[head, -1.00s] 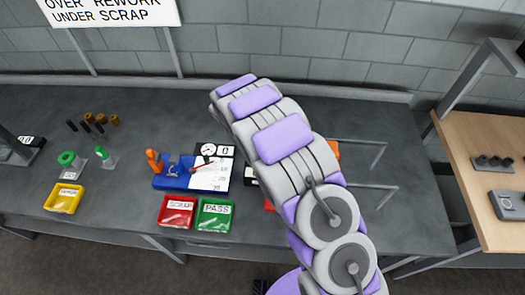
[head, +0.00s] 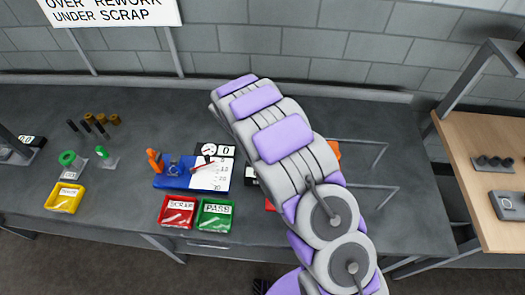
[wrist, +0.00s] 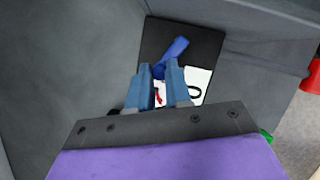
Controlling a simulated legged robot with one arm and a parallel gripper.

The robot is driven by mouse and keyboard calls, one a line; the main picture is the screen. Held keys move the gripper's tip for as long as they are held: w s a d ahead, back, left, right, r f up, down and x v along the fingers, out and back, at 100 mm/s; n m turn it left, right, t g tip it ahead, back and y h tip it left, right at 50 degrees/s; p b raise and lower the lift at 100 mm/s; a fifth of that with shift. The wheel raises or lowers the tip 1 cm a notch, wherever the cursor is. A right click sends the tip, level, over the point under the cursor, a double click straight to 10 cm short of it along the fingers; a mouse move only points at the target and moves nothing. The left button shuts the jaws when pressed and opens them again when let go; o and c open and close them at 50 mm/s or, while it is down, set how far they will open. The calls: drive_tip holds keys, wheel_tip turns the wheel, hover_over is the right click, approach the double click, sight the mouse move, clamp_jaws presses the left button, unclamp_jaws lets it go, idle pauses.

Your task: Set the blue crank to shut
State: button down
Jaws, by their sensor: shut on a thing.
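The blue crank (wrist: 175,48) shows in the wrist view as a slanted blue bar over a dark plate (wrist: 205,45). My gripper (wrist: 161,75) has two blue-grey fingers, with the lower end of the crank between their tips. It is shut on the crank. A white label (wrist: 200,78) with a black ring-like mark and a red mark lies beside and behind the fingers, partly covered by them. In the head view my arm hides my gripper and the crank.
On the grey bench (head: 60,225), a blue fixture (head: 175,184) with an orange handle and white scale stands left of my arm. A red SCRAP tray (head: 178,212) and green PASS tray (head: 215,215) sit at the front. A yellow tray (head: 65,197) is farther left.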

drive_tip(key=shift+w, duration=0.1)
drive_tip(key=m, duration=0.2)
drive_tip(key=w+m+g, duration=0.1)
drive_tip(key=shift+w+d+m, duration=0.15)
drive_tip(key=shift+d+m, duration=0.2)
drive_tip(key=shift+m, duration=0.05)
drive_tip(key=m, duration=0.1)
drive_tip(key=d+m+g, duration=0.1)
drive_tip(key=shift+w+m, duration=0.35)
drive_tip(key=shift+m, duration=0.05)
drive_tip(key=m, duration=0.1)
drive_tip(key=m+g, duration=0.1)
drive_tip(key=shift+w+d+m, duration=0.3)
drive_tip(key=shift+d, duration=0.05)
drive_tip(key=shift+d+m+g+y, duration=0.3)
drive_tip(key=shift+d+m+g, duration=0.15)
drive_tip(key=shift+m, duration=0.55)
drive_tip(key=shift+d+m+g+y, duration=0.35)
drive_tip(key=shift+m+g, duration=0.1)
drive_tip(key=shift+m, duration=0.55)
drive_tip(key=c, duration=1.1)
unclamp_jaws()
